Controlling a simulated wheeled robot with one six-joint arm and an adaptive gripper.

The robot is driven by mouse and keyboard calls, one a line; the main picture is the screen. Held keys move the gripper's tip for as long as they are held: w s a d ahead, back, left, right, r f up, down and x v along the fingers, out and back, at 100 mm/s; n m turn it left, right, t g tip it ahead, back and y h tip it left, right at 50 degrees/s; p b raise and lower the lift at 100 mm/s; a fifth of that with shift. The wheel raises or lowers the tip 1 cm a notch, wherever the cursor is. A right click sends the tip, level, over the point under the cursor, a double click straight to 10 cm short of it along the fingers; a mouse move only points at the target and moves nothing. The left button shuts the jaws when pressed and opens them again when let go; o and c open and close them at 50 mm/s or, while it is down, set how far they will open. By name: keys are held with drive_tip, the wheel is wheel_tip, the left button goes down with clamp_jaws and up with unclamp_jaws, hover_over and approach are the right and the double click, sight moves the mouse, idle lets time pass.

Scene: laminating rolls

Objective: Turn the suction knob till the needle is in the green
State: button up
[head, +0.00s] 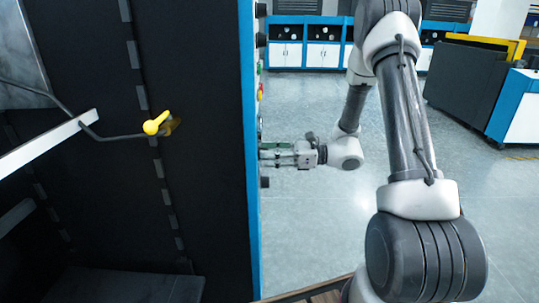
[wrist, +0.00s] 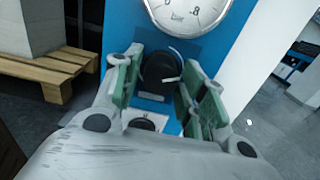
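The black round suction knob (wrist: 160,75) sits on the blue panel in the wrist view, with a pale pointer mark on its face. The white gauge (wrist: 187,14) is above it, cut off by the top edge. No needle or green zone can be made out on the part that shows. My gripper (wrist: 163,78) is open, its green-padded fingers on either side of the knob; contact is not clear. In the head view my gripper (head: 277,154) points left at the panel's edge, and the gauge face is hidden.
The blue panel edge (head: 248,150) belongs to a tall dark machine at left, with a yellow-ended lever (head: 155,123). A wooden pallet (wrist: 52,68) stands at left in the wrist view. Grey floor (head: 310,225) is open to the right, with cabinets (head: 305,50) far behind.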

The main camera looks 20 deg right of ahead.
drive_tip(key=c, duration=0.5)
drive_tip(key=shift+m, duration=0.3)
